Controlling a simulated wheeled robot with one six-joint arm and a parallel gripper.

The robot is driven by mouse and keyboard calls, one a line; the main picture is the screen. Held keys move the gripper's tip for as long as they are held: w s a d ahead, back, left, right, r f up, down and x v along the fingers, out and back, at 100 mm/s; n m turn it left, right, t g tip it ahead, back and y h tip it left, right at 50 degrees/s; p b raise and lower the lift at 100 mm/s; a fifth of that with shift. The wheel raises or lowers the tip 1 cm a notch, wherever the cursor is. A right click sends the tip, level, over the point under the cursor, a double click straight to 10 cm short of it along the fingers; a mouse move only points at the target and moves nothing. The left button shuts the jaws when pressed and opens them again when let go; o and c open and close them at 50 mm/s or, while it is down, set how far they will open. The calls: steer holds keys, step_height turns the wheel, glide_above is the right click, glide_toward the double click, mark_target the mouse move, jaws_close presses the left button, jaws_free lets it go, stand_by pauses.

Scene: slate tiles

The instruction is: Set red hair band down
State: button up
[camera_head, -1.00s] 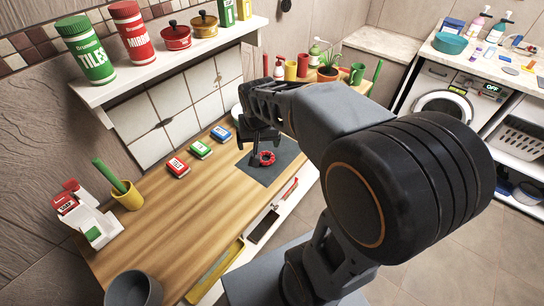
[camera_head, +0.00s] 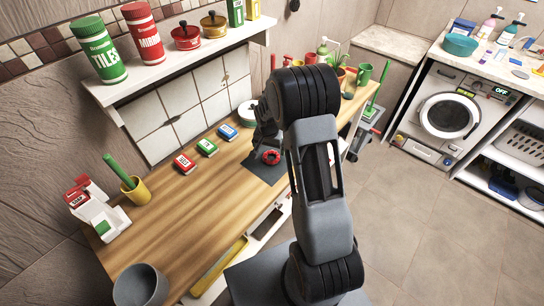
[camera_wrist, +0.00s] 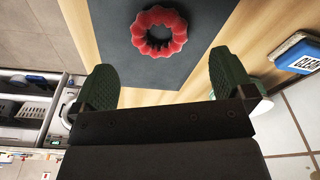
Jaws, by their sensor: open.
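The red hair band (camera_head: 270,157) is a scalloped ring lying flat on the dark grey mat (camera_head: 258,169) on the wooden counter. In the wrist view the band (camera_wrist: 137,34) lies on the mat (camera_wrist: 112,67), ahead of my fingers and apart from them. My gripper (camera_wrist: 160,86) is open, with its two green-padded fingers wide apart and nothing between them. In the head view the gripper is mostly hidden behind my arm, just behind the band.
A yellow cup (camera_head: 135,190) and a grey pot (camera_head: 140,286) are nearer. A shelf (camera_head: 180,61) with canisters and pots hangs above. Bare wood lies between the boxes and the front edge.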

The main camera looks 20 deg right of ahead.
mark_target(271, 158)
steer(key=shift+w+d+f+p, duration=0.15)
steer(key=shift+f+p, duration=0.1)
steer(key=shift+f, duration=0.8)
steer(key=shift+w+d+f+p, duration=0.15)
steer(key=shift+f+p, duration=0.15)
steer(key=shift+f, duration=0.75)
steer(key=shift+w+d+f+p, duration=0.15)
steer(key=shift+f+p, duration=0.1)
steer(key=shift+f, duration=0.8)
steer(key=shift+c, duration=0.3)
steer(key=c, duration=0.9)
steer(key=shift+r, duration=0.1)
